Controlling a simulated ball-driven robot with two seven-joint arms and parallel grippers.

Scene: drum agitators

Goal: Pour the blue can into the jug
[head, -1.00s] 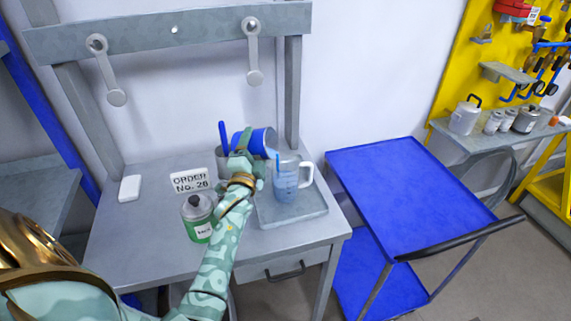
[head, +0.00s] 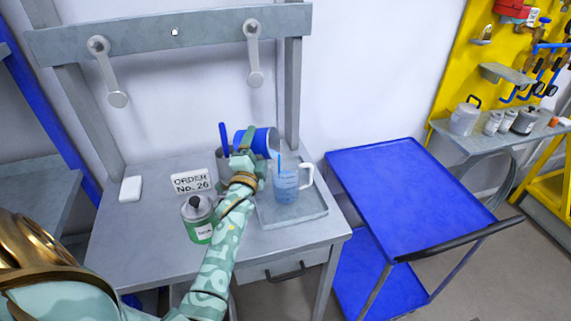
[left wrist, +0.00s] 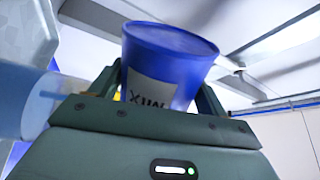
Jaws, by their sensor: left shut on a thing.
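The blue can (head: 252,139) lies tipped nearly on its side above the tray, its mouth toward the clear jug (head: 289,186). My left gripper (head: 241,159) is shut on the can; in the left wrist view the can (left wrist: 168,62) with a white label sits between the fingers (left wrist: 160,95). The jug stands upright below and right of the can's mouth, with blue liquid in it. A thin blue streak shows between the can's mouth and the jug. The jug also shows, cut off, in the left wrist view (left wrist: 22,102). My right gripper is out of view.
The jug stands on a grey tray (head: 300,212) on the bench. A green-labelled can (head: 199,222), an order sign (head: 191,183) and a white block (head: 131,189) stand to the left. A grey container with a blue stick is behind my gripper. A blue cart (head: 400,190) is at right.

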